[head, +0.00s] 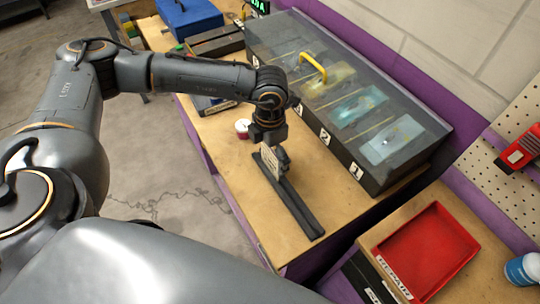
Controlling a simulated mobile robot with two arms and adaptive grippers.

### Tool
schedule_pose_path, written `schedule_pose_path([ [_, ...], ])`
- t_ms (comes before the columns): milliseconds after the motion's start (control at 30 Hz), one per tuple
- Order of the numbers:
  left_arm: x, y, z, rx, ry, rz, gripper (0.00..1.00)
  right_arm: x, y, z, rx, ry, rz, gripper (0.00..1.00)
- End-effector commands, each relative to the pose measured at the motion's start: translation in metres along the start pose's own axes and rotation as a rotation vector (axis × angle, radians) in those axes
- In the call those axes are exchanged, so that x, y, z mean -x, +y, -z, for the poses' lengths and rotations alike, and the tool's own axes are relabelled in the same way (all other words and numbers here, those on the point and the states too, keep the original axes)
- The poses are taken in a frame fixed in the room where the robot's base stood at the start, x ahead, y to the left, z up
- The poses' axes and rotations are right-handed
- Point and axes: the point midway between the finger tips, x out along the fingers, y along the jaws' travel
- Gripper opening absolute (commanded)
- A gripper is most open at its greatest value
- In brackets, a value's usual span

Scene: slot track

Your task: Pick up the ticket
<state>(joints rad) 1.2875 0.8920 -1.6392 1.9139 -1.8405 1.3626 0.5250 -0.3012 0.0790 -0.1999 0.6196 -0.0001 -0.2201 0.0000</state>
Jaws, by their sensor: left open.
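A pale ticket (272,171) stands upright at the dark slotted track (299,212) on the wooden bench. It is partly hidden by my left gripper. My left gripper (279,156) is directly above and around the ticket's upper part, pointing down. Its fingers are small and dark here, and I cannot tell whether they touch the ticket. My right gripper is not in view.
A dark clear-lidded case (345,97) with a yellow handle and numbered compartments stands behind the track. A small red-and-white container (242,127) stands left of my gripper. A red tray (428,251) lies at the lower right. A blue box (188,17) is at the back left.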

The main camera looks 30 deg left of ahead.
Motion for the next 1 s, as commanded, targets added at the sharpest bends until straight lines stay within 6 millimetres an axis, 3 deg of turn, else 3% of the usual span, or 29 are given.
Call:
schedule_pose_path([
  [33,0.0,0.0,0.0,0.0,0.0,0.0,0.94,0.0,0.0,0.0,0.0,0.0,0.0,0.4],
  [200,0.0,0.0,0.0,0.0,0.0,0.0,0.59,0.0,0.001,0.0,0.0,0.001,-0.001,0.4],
  [233,0.0,0.0,0.0,0.0,0.0,0.0,0.57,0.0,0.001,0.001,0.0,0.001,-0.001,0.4],
  [667,0.003,0.0,-0.001,0.001,-0.001,0.0,0.57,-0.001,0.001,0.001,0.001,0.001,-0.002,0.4],
  [933,0.032,0.0,-0.001,0.0,-0.006,-0.001,0.57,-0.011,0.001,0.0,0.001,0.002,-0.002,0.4],
  [1000,0.041,-0.009,0.007,-0.004,-0.005,0.001,0.57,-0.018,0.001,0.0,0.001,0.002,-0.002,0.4],
])
